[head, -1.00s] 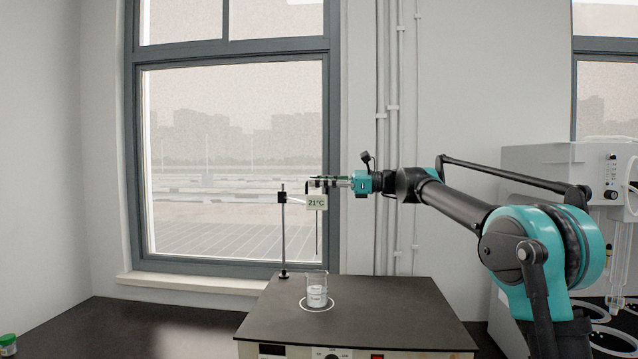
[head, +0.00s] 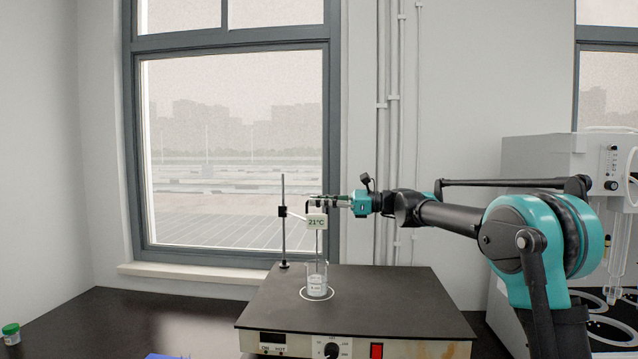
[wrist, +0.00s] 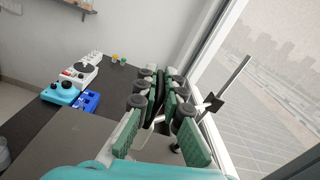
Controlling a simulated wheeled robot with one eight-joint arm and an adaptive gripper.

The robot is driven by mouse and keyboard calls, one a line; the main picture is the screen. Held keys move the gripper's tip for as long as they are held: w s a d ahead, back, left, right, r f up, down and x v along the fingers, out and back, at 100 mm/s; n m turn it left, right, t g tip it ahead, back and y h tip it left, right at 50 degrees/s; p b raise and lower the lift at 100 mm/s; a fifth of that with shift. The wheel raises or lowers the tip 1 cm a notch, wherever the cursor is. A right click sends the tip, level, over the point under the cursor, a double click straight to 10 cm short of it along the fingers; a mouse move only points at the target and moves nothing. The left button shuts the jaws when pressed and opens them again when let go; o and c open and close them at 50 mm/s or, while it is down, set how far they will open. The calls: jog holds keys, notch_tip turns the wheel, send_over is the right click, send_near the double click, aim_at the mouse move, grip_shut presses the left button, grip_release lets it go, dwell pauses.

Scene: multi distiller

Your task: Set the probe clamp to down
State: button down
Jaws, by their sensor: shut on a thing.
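The probe clamp (head: 284,211) is a small black block on a thin upright rod (head: 284,240) at the back left of the hotplate. Its short arm reaches right to the probe's display box (head: 317,221), which reads 21°C. The thin probe hangs below the box, and its lower end is in the glass beaker (head: 316,281) of clear liquid. My gripper (head: 316,203) is shut at the top of the display box. In the wrist view the clamp (wrist: 214,102) and rod show right of my gripper (wrist: 160,112); the fingers hide the gripped part.
The black-topped hotplate (head: 400,300) bears the beaker within a white ring. A large white and grey machine (head: 540,165) stands at the right. The window (head: 235,150) is close behind the rod. Blue and white items (wrist: 75,85) lie on the bench in the wrist view.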

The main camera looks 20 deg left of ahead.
aim_at(319, 217)
jog(key=shift+f, duration=2.35)
jog(key=c, duration=1.7)
grip_release()
jog(key=shift+c, duration=0.2)
jog(key=shift+o, duration=0.5)
jog(key=shift+d, duration=0.1)
jog(key=shift+w+d, duration=0.1)
jog(key=shift+d, duration=0.1)
jog(key=v, duration=1.1)
jog(key=shift+d, duration=0.25)
jog(key=shift+w, duration=0.1)
